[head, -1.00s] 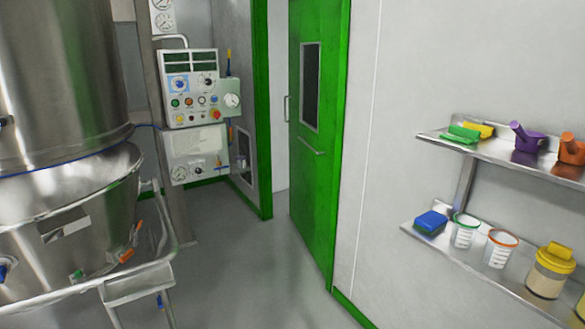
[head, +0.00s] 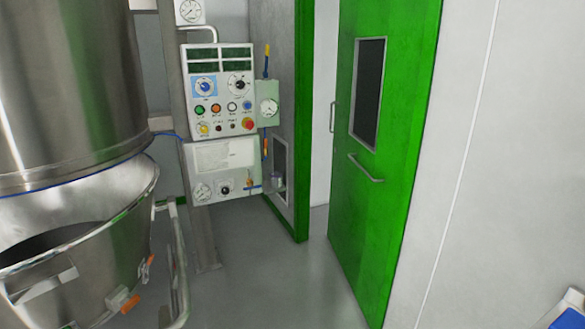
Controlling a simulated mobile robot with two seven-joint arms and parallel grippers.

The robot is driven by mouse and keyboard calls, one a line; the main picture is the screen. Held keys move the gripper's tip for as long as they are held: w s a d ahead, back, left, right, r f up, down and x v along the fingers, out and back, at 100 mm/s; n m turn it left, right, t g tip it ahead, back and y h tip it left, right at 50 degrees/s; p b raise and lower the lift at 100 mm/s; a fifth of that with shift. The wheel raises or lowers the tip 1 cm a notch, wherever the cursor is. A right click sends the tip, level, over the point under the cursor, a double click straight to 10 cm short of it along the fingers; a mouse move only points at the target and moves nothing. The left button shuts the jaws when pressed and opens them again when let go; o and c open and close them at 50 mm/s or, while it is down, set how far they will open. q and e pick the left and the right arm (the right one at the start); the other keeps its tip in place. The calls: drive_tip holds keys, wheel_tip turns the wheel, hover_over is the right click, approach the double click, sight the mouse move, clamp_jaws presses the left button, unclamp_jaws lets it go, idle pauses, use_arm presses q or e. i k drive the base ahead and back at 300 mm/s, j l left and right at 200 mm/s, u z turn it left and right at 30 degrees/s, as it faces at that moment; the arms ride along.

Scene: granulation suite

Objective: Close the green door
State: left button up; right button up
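The green door (head: 350,215) stands open, right of centre in the head view. It has a dark window (head: 368,92) in its upper part and a silver bar handle (head: 365,168) below the window. Another vertical handle (head: 332,117) shows at its left edge. To its left is the doorway opening (head: 322,110), with a pale surface beyond. A green-edged frame post (head: 303,120) bounds the opening on the left. Neither of my grippers shows in the head view.
A large steel vessel (head: 75,95) with a tubular rail (head: 180,265) fills the left side. A control panel (head: 218,95) on a post stands behind it. Grey floor (head: 270,285) is clear before the doorway. A blue item (head: 568,318) shows at the lower right corner.

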sight(368, 163)
drive_tip(key=i+j+z, duration=0.2)
drive_tip(key=i, duration=1.15)
drive_tip(key=i+j+z, duration=0.15)
drive_tip(key=i+z, duration=0.25)
drive_tip(key=i+j+z, duration=0.85)
drive_tip(key=j+z, duration=0.6)
drive_tip(key=j, duration=0.35)
drive_tip(key=j+z, duration=0.4)
drive_tip(key=j, duration=0.35)
